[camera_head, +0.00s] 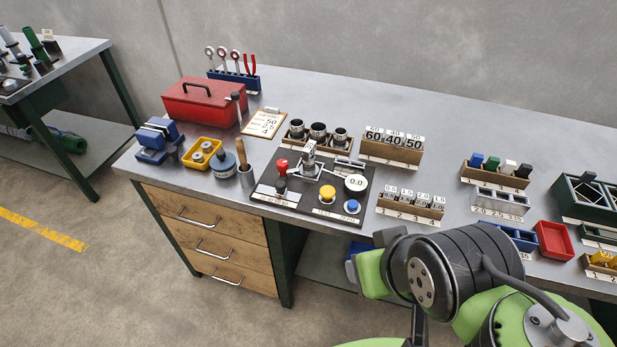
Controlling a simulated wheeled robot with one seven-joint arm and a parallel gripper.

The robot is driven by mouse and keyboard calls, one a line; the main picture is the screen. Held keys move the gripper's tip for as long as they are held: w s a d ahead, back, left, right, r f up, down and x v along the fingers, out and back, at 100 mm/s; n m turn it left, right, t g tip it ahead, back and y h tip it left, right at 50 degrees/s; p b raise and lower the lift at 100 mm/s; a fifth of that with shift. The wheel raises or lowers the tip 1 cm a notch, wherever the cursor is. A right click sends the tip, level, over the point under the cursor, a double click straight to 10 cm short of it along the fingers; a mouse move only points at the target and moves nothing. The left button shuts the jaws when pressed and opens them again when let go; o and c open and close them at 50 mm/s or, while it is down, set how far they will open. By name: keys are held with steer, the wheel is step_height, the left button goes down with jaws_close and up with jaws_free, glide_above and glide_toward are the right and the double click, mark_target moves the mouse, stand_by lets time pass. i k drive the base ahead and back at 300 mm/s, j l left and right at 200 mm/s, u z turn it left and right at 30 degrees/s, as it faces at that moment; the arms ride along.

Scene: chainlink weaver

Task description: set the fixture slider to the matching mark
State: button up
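The fixture is a dark board (318,208) on the bench, near its front edge. On its left, a small black knob (280,186) stands over a pale marked strip (272,194); it looks like the slider, but I cannot read which mark it is at. A red-tipped handle (282,164) rises just behind it, beside a metal clamp (309,157). A round dial (356,183) reads 0.0. A clipboard (263,122) shows a list with 50 and 4; the middle line is unclear. My arm is at the lower right, and my gripper is not in view.
Yellow (327,193) and blue (351,206) buttons sit on the board. A cup with a wooden-handled tool (243,160) stands close to its left. A numbered rack (411,207) is at its right, and black sockets (318,131) stand behind. Floor at front left is clear.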

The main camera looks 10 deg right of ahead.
mark_target(280, 189)
steer(key=i+j+u, duration=0.75)
steer(key=l, duration=0.1)
